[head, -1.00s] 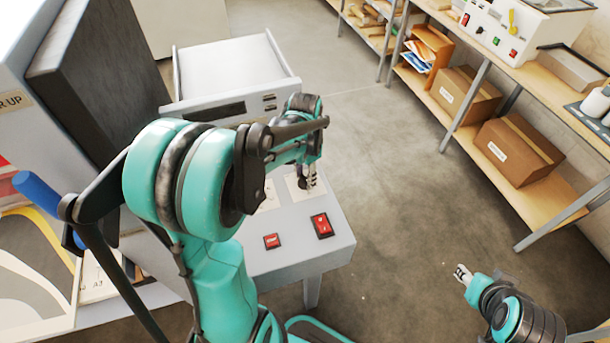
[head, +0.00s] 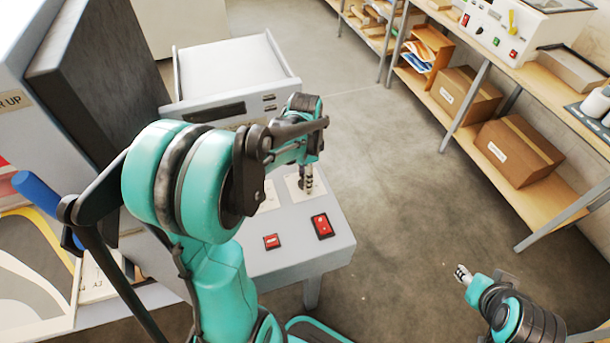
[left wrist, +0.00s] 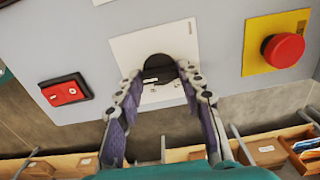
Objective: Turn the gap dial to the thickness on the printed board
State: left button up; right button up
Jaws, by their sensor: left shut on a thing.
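The gap dial (left wrist: 160,69) is a round black knob on a white plate (left wrist: 128,50) in the left wrist view. My left gripper (left wrist: 160,76) has one finger on each side of the dial and is shut on it. In the head view the left gripper (head: 306,184) reaches down to the control panel, and its wrist and fingers hide the dial. The dial's scale cannot be read. A printed board with a thickness cannot be made out. My right gripper (head: 463,274) hangs over the floor at the lower right, away from the machine; its finger opening is too small to judge.
A blue-handled lever (head: 38,192) is at left. Shelves with cartons (head: 516,150) stand at right, across open floor.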

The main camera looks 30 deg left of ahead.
pick_arm(q)
jog(key=o, duration=1.2)
jog(key=shift+c, duration=0.2)
jog(key=shift+r, duration=0.1)
notch_tip(320, 180, up, 12)
